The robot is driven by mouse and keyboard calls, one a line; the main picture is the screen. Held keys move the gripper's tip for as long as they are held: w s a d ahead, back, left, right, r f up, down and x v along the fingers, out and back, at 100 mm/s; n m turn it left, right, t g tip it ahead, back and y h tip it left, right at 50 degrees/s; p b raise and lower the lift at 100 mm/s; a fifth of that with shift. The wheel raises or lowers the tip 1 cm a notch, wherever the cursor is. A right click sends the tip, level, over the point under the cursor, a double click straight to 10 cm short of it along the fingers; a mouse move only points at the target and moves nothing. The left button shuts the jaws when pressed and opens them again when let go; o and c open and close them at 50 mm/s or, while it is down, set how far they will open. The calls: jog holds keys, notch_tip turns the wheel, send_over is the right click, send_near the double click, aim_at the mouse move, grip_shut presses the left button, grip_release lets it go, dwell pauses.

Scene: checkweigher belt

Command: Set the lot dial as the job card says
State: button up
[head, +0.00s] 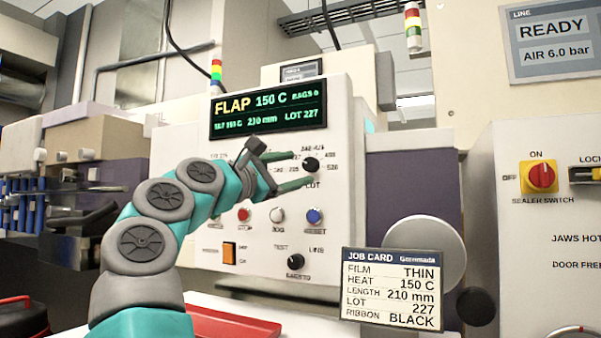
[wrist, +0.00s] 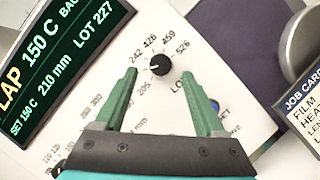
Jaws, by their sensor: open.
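The lot dial (head: 311,164) is a small black knob on the white control panel, with numbers around it and "LOT" printed below. In the wrist view the dial (wrist: 159,65) sits just beyond and between the fingertips, apparently untouched. A pale mark shows on its left side; the exact number it points at is unclear. My gripper (head: 302,168) is open and empty, its green fingers spread in front of the dial; both fingers show in the wrist view (wrist: 162,76). The job card (head: 393,289) reads LOT 227. The panel display (head: 268,109) reads FLAP, 150 C, 210 mm, LOT 227.
Below the dial are red (head: 243,215), white (head: 277,215) and blue (head: 314,216) buttons, an orange switch (head: 229,254) and a lower black knob (head: 296,261). My arm hides the panel's left part. A red tray (head: 232,323) lies below.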

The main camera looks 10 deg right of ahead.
jog(key=b+v, duration=0.1)
jog(key=v, duration=0.4)
jog(key=shift+a, duration=0.15)
dwell(0.3)
